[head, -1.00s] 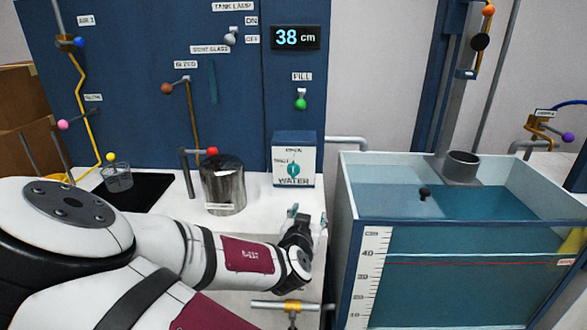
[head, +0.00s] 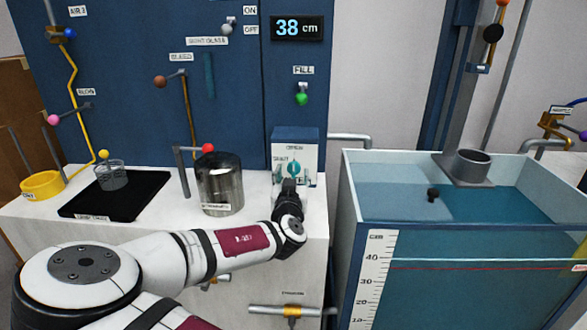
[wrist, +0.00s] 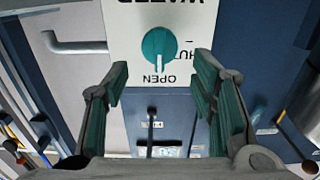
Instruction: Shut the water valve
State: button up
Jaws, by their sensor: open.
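The water valve is a round teal knob (head: 294,169) on a white plate (head: 310,151) marked OPEN, SHUT and WATER, on a blue box at the back of the bench. In the wrist view, which is upside down, the knob (wrist: 159,48) shows a white pointer line towards OPEN. My gripper (head: 289,184) is just in front of the valve plate, its wrist covering part of the WATER label. In the wrist view my gripper (wrist: 160,68) is open, with teal-padded fingers either side of the knob's line. The knob appears just beyond the fingertips, with nothing between them.
A metal canister (head: 220,184) and a red-knobbed tap (head: 208,148) stand left of my gripper. A green FILL knob (head: 302,99) is above the valve. A water tank (head: 377,220) stands to the right. A display (head: 297,28) reads 38 cm.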

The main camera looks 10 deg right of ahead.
aim_at(294, 168)
jog(key=shift+x, duration=2.55)
jog(key=c, duration=1.1)
